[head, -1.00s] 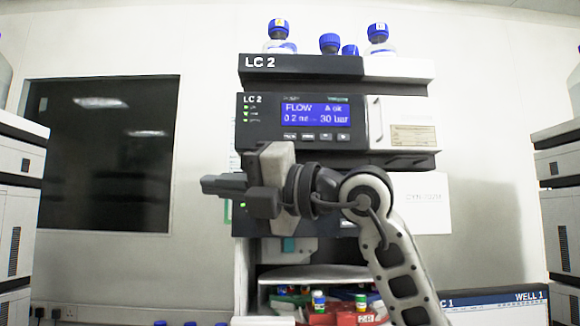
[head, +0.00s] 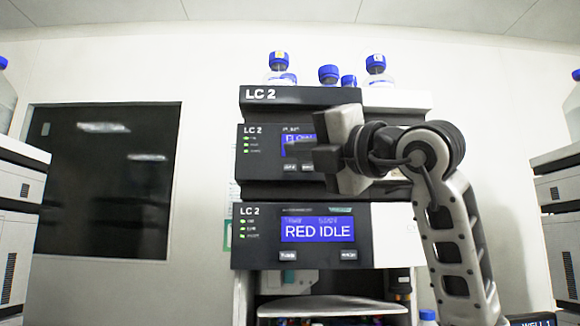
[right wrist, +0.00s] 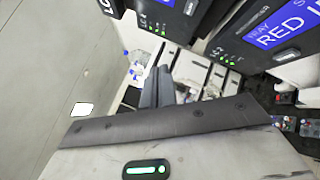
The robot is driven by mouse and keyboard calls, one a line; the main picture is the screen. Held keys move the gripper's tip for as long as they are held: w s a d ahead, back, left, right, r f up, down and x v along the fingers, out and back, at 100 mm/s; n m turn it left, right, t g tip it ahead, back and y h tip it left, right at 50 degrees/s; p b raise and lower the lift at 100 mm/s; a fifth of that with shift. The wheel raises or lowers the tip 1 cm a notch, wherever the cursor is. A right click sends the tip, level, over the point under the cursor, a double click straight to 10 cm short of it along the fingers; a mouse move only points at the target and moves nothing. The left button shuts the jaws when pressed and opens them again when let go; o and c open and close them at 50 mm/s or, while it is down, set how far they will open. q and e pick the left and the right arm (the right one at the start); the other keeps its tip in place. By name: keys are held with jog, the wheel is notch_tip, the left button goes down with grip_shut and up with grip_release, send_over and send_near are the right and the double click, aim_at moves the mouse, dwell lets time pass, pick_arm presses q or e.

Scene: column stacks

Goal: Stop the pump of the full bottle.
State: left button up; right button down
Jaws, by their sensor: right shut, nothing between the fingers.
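The LC 2 stack has a pump module (head: 262,160) with a blue display reading "FLO", the rest hidden behind my right gripper. Small buttons sit under that display, partly covered. On top of the stack stand blue-capped bottles: one at left (head: 279,62), a lower one (head: 328,75) and one at right (head: 376,65). Their fill levels cannot be made out. My right gripper (head: 322,157) is shut and empty, in front of the pump module's display and buttons; contact cannot be told. Its shut fingers also show in the right wrist view (right wrist: 155,88). My left gripper is out of view.
Below the pump, another LC 2 module (head: 250,240) shows "RED IDLE" with two buttons. An open shelf (head: 333,308) is under it. Other instrument stacks stand at the left edge (head: 22,190) and right edge (head: 560,190). A dark window (head: 105,180) is on the wall.

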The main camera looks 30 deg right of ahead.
jog(key=p, duration=0.2)
send_near(279, 164)
jog(key=w+a+r, duration=0.1)
jog(key=w+a, duration=0.1)
jog(key=w, duration=0.1)
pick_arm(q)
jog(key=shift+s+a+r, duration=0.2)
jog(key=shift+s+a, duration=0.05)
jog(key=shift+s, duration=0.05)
pick_arm(e)
jog(key=shift+w, duration=0.25)
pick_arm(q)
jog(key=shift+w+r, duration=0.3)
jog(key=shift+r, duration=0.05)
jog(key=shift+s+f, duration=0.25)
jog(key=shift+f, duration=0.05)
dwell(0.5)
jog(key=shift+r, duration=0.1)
pick_arm(e)
jog(key=shift+w+r, duration=0.1)
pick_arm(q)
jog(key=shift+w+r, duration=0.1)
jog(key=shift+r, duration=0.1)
pick_arm(e)
jog(key=shift+w+d, duration=0.2)
jog(key=shift+w, duration=0.05)
